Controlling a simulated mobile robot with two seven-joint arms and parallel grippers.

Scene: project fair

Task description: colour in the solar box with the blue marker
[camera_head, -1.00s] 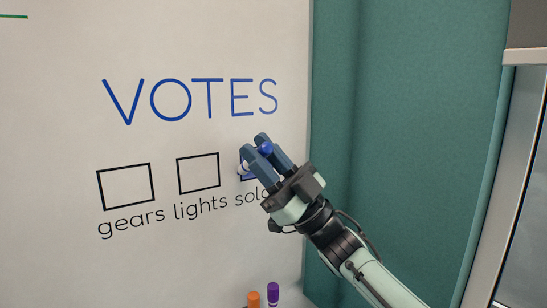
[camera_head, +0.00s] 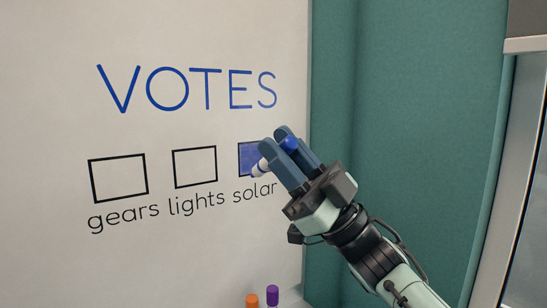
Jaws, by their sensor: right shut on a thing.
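The solar box (camera_head: 247,156) is on the white board (camera_head: 60,120), above the word "solar". Its visible left part is filled with blue; my gripper hides its right side. My right gripper (camera_head: 276,152) is in front of the board, just right of the box, shut on the blue marker (camera_head: 289,143). The marker's pale end (camera_head: 262,165) points left, over the lower part of the box. I cannot tell whether its tip touches the board. My left gripper is not in view.
The empty gears box (camera_head: 118,178) and lights box (camera_head: 195,167) are left of the solar box, below the blue word "VOTES" (camera_head: 187,88). An orange marker (camera_head: 252,300) and a purple marker (camera_head: 272,295) stand at the bottom. A teal panel (camera_head: 420,120) is on the right.

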